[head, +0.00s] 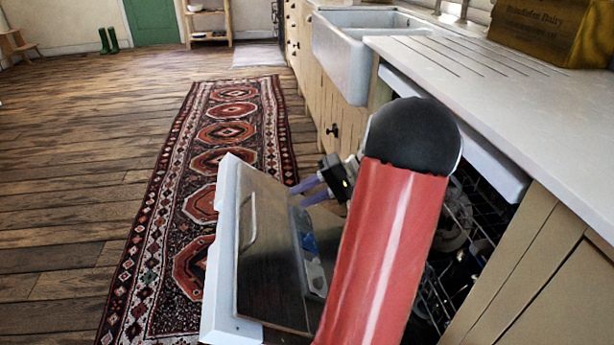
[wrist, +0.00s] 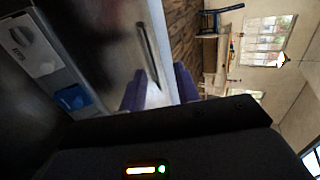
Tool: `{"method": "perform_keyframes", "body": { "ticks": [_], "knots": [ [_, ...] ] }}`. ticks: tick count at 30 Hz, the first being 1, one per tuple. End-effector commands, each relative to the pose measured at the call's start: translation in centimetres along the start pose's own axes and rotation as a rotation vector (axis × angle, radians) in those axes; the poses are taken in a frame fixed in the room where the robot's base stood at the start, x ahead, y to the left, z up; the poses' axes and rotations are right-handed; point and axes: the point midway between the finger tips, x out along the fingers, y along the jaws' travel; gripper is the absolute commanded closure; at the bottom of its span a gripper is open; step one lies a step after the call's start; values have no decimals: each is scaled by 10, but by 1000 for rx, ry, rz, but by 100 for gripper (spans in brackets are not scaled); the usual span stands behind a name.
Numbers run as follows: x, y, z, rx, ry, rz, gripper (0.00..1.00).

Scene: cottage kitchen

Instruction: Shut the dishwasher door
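The dishwasher door (head: 273,250) stands part open, tilted out from the counter, its dark inner face and white rim (head: 226,225) showing. In the wrist view the door (wrist: 105,40) fills the left side. My gripper (head: 298,192) is by the far part of the door's inner side, its purple fingers pointing left toward it. In the wrist view the fingers (wrist: 160,90) are apart, with the door's white edge seen between them; I cannot tell whether they touch it. My red arm hides part of the door and the dishwasher opening.
The dishwasher's racks (head: 465,225) show inside the opening under the white counter (head: 530,95). A white sink (head: 350,50) and cream cabinets lie beyond. A patterned rug (head: 205,160) covers the clear wooden floor to the left of the door.

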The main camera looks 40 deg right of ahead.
Motion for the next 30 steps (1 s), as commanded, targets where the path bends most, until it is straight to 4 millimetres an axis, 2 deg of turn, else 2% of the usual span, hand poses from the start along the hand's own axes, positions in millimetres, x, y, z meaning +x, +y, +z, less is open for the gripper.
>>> {"method": "perform_keyframes", "body": {
  "ticks": [5, 21, 25, 30],
  "knots": [
    [-11, -22, 0, -5, 2, 3, 68],
    [-69, -139, 0, -5, 2, 3, 68],
    [-80, -159, 0, -4, 2, 1, 68],
    [-87, -174, 0, -1, 1, 1, 68]
  ]
}}
